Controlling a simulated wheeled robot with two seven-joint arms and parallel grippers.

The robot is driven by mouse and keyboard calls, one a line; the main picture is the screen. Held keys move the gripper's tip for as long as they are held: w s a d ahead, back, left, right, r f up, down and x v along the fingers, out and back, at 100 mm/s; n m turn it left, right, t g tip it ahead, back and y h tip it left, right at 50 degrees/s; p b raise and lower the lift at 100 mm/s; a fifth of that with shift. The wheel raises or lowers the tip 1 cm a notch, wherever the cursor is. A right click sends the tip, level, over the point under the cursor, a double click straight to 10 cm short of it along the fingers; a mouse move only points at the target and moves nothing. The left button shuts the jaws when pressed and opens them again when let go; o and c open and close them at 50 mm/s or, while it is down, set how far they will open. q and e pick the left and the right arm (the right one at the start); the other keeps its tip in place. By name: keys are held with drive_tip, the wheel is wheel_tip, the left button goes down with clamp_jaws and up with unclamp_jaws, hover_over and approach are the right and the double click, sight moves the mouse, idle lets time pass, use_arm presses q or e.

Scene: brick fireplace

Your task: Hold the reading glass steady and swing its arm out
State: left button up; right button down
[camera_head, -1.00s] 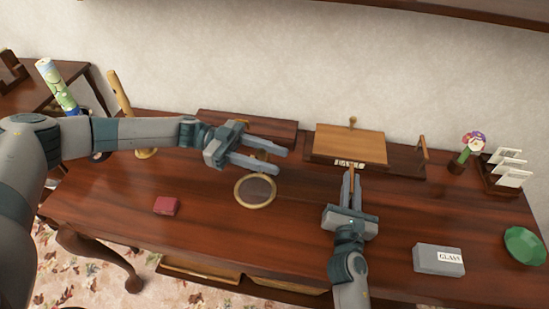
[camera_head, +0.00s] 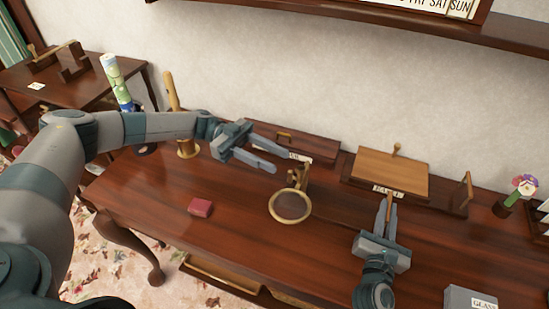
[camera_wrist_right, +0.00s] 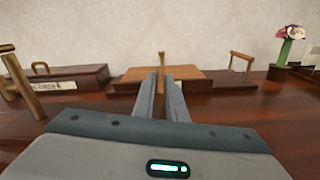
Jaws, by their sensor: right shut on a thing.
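The reading glass is a round lens in a brass ring (camera_head: 291,206), low over the desk, with a brass post and bracket (camera_head: 302,178) behind it. My left gripper (camera_head: 281,163) is open, up and left of the bracket, with nothing between its fingers. My right gripper (camera_head: 389,198) is right of the glass, in front of the light-lidded box. It is shut on a thin tan piece (camera_head: 389,207), mostly hidden by the fingers. In the right wrist view its fingers are close together, pointing towards the box, and brass parts (camera_wrist_right: 22,82) stand at the left edge.
A light-lidded box (camera_head: 391,172) with a knob and label stands at the back. A red block (camera_head: 201,207) lies on the front left of the desk (camera_head: 240,232). A grey box (camera_head: 470,299) is at front right. A flower vase (camera_head: 510,200) stands at far right.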

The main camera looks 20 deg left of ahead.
drive_tip(key=shift+a, duration=0.1)
drive_tip(key=c, duration=1.7)
unclamp_jaws()
drive_tip(key=shift+s, duration=0.1)
drive_tip(key=shift+s, duration=3.65)
drive_tip(key=shift+r, duration=0.1)
